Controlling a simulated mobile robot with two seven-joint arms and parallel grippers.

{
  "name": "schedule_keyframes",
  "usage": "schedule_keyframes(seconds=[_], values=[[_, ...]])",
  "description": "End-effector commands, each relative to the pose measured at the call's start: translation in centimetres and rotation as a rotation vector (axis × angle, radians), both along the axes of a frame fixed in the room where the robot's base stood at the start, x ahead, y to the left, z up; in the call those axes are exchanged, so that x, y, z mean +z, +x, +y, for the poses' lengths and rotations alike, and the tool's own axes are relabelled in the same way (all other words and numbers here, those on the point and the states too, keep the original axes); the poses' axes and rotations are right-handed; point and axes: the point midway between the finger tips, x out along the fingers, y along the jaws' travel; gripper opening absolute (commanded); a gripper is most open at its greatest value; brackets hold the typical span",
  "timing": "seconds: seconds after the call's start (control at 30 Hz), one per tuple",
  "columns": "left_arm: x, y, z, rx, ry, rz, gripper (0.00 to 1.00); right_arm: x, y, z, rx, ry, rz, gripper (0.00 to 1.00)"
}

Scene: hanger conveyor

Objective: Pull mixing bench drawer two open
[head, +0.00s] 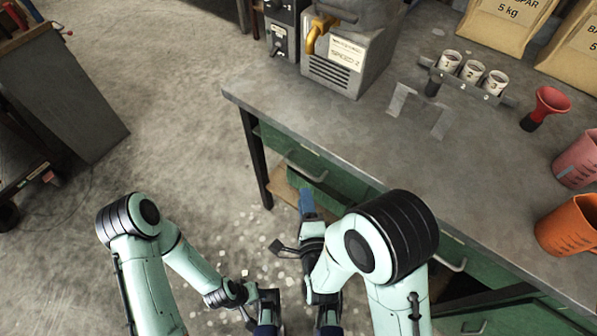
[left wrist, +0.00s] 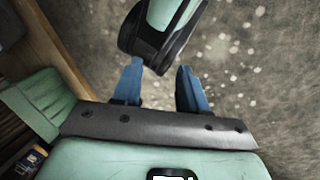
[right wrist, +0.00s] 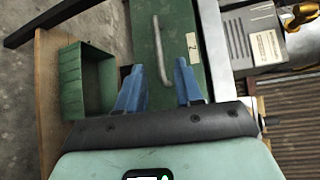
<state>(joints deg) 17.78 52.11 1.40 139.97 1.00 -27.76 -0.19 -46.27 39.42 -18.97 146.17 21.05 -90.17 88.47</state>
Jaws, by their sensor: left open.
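Drawer two is the green front labelled 2 (right wrist: 170,25) under the bench top in the right wrist view. In the head view its front (head: 287,147) looks flush with the bench. Its bar handle (right wrist: 161,50) shows between my right fingertips in the right wrist view; I cannot tell whether they touch it. My right gripper (head: 306,192) is open, just in front of the handle (head: 303,172) in the head view. My left gripper (left wrist: 157,68) is open and empty over the floor, low in the head view; an arm link of mine lies before it.
A green open-topped box (right wrist: 88,80) stands on a wooden shelf (right wrist: 48,65), left of the drawer front in the right wrist view. Another bench handle (head: 450,262) is further right. The bench top (head: 345,150) carries a machine (head: 345,60) and cups.

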Motion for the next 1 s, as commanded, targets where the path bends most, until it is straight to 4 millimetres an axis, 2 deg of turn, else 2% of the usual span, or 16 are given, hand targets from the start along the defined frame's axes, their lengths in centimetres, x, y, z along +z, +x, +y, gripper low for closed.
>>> schedule_keyframes(seconds=[0.03, 0.1, 0.2, 0.4, 0.7, 0.83, 1.0], values=[[-1.4, 0.7, 0.3, 0.007, 0.007, -0.017, 0.43, -0.6, 0.3, 0.0, -0.001, 0.005, -0.001, 0.36], [-2.5, 1.7, 0.6, 0.017, 0.018, -0.045, 0.43, -0.8, 0.5, 0.0, 0.002, 0.007, 0.001, 0.36], [-3.9, 3.0, 1.1, 0.028, 0.032, -0.079, 0.43, -1.0, 1.0, 0.0, 0.005, 0.010, 0.004, 0.36], [-6.0, 6.4, 2.9, 0.066, 0.077, -0.168, 0.43, -1.1, 3.6, 0.5, 0.005, 0.010, 0.002, 0.36], [-5.9, 7.0, 3.2, 0.072, 0.085, -0.186, 0.43, -1.6, 9.2, 1.4, 0.005, 0.004, 0.004, 0.36], [-6.1, 7.2, 3.3, 0.074, 0.088, -0.193, 0.43, -1.8, 10.5, 1.7, 0.005, 0.003, 0.005, 0.36], [-6.1, 7.4, 3.4, 0.076, 0.090, -0.196, 0.43, -1.9, 11.2, 1.8, 0.006, 0.004, 0.006, 0.36]])
